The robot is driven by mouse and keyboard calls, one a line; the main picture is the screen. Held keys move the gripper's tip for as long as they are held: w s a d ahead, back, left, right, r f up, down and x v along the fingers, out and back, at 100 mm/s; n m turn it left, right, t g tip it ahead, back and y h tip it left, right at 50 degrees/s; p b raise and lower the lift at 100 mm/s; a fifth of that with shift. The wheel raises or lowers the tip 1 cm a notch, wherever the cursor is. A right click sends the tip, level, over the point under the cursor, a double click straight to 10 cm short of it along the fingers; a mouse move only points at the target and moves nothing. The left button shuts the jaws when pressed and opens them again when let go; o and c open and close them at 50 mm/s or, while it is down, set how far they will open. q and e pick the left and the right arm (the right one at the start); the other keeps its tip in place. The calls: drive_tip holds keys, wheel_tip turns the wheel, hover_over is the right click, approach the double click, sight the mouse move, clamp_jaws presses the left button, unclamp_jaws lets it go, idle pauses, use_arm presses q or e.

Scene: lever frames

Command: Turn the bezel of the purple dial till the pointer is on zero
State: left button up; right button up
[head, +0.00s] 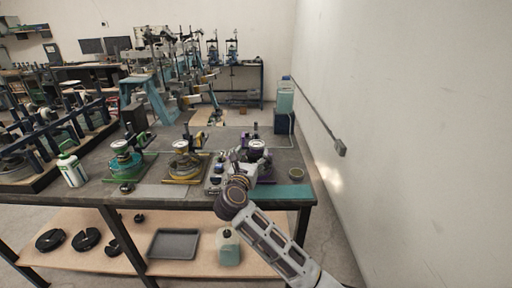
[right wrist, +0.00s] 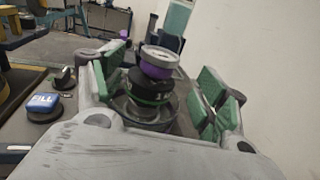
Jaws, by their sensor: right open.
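The purple dial (head: 257,145) stands on its fixture at the right of the bench, with the green and yellow dials to its left. In the right wrist view the purple dial (right wrist: 160,62) has a light rim over a purple band, above a black cylinder marked with white characters. I cannot read its pointer. My right gripper (head: 238,164) is just in front and to the left of the purple dial in the head view. Its green-padded fingers (right wrist: 164,75) are spread, with the dial seen in the gap between them and no visible contact. My left gripper is not in view.
The green dial (head: 122,147) and yellow dial (head: 181,147) stand farther left. A blue FILL button (right wrist: 43,103) and black knob (right wrist: 64,78) are left of the fingers. A small round dish (head: 296,174) lies on the right. A wall (head: 400,130) rises beyond the bench's right end.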

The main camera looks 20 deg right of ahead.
sight(255, 149)
drive_tip(key=shift+x, duration=3.35)
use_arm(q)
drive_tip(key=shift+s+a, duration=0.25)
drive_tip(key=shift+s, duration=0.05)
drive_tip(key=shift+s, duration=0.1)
use_arm(e)
drive_tip(key=c, duration=1)
drive_tip(key=shift+c, duration=0.2)
